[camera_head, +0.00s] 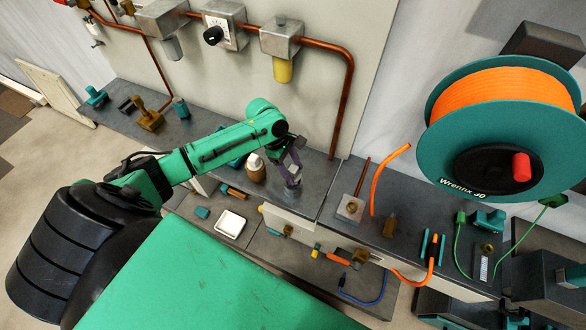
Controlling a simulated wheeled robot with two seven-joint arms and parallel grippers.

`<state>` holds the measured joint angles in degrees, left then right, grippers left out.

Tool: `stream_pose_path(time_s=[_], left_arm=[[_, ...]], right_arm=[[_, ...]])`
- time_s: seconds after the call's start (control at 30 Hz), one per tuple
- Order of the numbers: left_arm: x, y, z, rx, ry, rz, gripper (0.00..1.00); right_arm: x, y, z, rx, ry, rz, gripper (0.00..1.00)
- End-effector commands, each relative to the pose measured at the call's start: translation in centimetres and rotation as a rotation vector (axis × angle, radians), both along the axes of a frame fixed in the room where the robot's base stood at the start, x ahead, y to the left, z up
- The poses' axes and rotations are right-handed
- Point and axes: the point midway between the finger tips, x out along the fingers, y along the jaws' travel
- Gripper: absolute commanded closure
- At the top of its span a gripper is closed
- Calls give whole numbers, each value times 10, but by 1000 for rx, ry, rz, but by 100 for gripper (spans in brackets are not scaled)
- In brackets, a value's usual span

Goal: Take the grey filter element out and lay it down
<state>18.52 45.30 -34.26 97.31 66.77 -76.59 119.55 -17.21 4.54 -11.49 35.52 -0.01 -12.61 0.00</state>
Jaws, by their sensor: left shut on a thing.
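A grey cylinder (173,48), which looks like the grey filter element, hangs under the left metal housing (162,17) on the wall panel. A yellow cylinder (282,69) hangs under the right housing (281,38). My left gripper (291,172) is low over the grey bench (312,184), well below and right of the grey cylinder. It points down and is shut on a small, pale grey, glassy-looking piece (292,184). I cannot tell exactly what this piece is, or whether it touches the bench. My right gripper is not in view.
A brown bottle (256,171) stands just left of my left gripper. A copper pipe (348,95) runs down the panel behind. A large orange hose reel (502,125) fills the upper right. A white tray (230,224) lies on the lower shelf. Several small parts lie about the benches.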

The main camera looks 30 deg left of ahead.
Motion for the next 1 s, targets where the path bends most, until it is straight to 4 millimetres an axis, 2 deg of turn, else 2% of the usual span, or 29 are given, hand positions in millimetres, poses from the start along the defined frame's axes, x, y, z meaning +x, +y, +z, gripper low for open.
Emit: stream_pose_path(time_s=[0.17, 0.5, 0.83, 1.0], left_arm=[[0, 0, 6, 0, 0, 0, 100], [0, 0, 33, -1, 1, 0, 100], [0, 0, 54, -1, 0, -1, 100], [0, 0, 58, -1, 0, 0, 100]], right_arm=[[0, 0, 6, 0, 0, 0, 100], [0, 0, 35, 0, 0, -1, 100], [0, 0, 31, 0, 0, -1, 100], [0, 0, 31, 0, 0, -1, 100]])
